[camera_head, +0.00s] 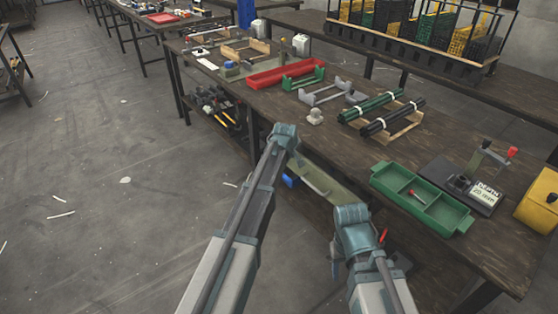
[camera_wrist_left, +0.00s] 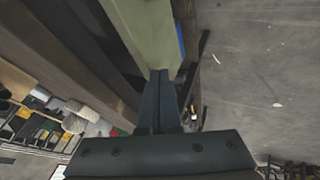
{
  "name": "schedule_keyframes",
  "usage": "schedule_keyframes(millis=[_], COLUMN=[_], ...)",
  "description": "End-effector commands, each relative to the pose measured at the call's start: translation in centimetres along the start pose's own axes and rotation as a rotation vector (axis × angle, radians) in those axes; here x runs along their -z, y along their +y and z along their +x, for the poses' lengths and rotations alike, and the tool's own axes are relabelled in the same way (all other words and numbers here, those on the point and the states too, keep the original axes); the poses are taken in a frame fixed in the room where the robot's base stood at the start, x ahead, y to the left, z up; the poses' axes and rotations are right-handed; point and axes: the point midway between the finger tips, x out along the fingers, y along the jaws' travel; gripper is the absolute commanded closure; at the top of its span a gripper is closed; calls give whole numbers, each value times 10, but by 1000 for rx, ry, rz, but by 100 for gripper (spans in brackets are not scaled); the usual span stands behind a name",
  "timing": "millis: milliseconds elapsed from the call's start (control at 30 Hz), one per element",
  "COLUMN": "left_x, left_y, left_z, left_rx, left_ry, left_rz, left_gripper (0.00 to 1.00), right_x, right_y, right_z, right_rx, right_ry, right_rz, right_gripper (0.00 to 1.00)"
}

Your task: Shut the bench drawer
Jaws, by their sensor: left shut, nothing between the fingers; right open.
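The bench drawer (camera_head: 335,185) shows as a pale green panel at the front edge of the workbench, between my two arms; how far it stands out is hard to tell. A pale strip (camera_head: 312,182) runs along it, and a blue piece (camera_head: 291,181) shows at its left end. In the left wrist view the green panel (camera_wrist_left: 146,25) lies just beyond my left gripper (camera_wrist_left: 160,74), which is shut and empty. Its tips look close to the panel; I cannot tell whether they touch.
The workbench top (camera_head: 290,115) carries a green divided tray (camera_head: 420,200), a red tray (camera_head: 285,73), green and black rod bundles (camera_head: 370,107) and a yellow box (camera_head: 540,200). A lower shelf (camera_head: 215,105) holds tools. The floor on the left (camera_head: 110,170) is mostly clear.

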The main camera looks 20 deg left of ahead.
Motion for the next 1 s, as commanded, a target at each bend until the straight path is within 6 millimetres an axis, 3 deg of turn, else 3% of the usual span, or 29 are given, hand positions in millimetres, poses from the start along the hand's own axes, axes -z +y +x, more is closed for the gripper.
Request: schedule_keyframes(millis=[100,300,1000], left_x=[1,0,0], left_y=[17,28,32], left_z=[9,15,16], left_rx=[-1,0,-7], left_ry=[-1,0,1], left_rz=[2,0,0], left_gripper=[100,100,100], right_x=[0,0,0], right_y=[0,0,0], right_z=[0,0,0], right_rx=[0,0,0], right_ry=[0,0,0], right_rz=[0,0,0], right_gripper=[50,50,50])
